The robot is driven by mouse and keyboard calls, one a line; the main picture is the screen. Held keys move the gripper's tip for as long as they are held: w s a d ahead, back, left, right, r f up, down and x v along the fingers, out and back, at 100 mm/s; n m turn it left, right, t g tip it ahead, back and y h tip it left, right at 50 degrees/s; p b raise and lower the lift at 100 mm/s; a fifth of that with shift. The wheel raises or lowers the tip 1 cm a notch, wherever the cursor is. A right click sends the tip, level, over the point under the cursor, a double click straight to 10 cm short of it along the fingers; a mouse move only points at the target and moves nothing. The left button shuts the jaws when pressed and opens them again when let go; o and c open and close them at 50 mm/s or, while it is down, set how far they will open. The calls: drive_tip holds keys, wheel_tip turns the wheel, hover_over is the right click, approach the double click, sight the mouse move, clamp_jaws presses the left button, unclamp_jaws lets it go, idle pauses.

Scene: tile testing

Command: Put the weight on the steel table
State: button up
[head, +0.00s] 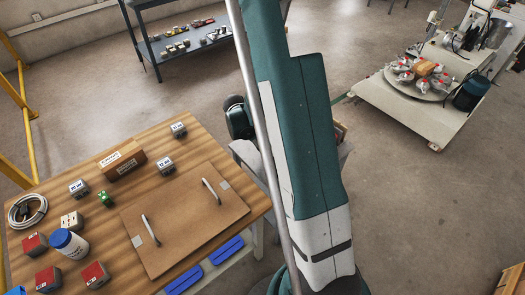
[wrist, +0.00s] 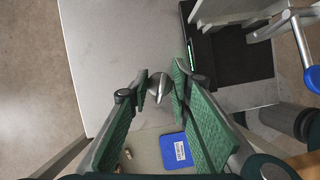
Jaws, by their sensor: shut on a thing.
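My gripper (wrist: 161,82) has green ribbed fingers, shut on a shiny metal weight (wrist: 158,90) with a rounded shape. Most of the weight is hidden between the fingers. A pale grey tabletop, likely the steel table (wrist: 105,40), lies below the fingers in the wrist view. I cannot tell whether the weight touches it. In the head view my arm hides most of what is behind it, and the weight does not show there. A pale table edge (head: 243,152) shows left of my arm.
A blue labelled item (wrist: 176,152) lies below the gripper, and a black item (wrist: 228,62) is at the upper right. The wooden table (head: 215,165) holds boxes, a jar (head: 68,243) and a handled board (head: 185,225). A blue-grey bench (head: 150,50) stands behind.

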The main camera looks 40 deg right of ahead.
drive_tip(key=shift+f, duration=0.1)
drive_tip(key=shift+f+b, duration=0.55)
drive_tip(key=shift+f, duration=1.25)
drive_tip(key=shift+f, duration=0.15)
drive_tip(key=o, duration=1)
drive_tip(key=shift+r, duration=0.25)
drive_tip(key=p+v, duration=0.3)
drive_tip(key=v, duration=0.8)
drive_tip(key=shift+a+r, duration=0.2)
drive_tip(key=shift+r, duration=0.15)
drive_tip(key=shift+r, duration=0.1)
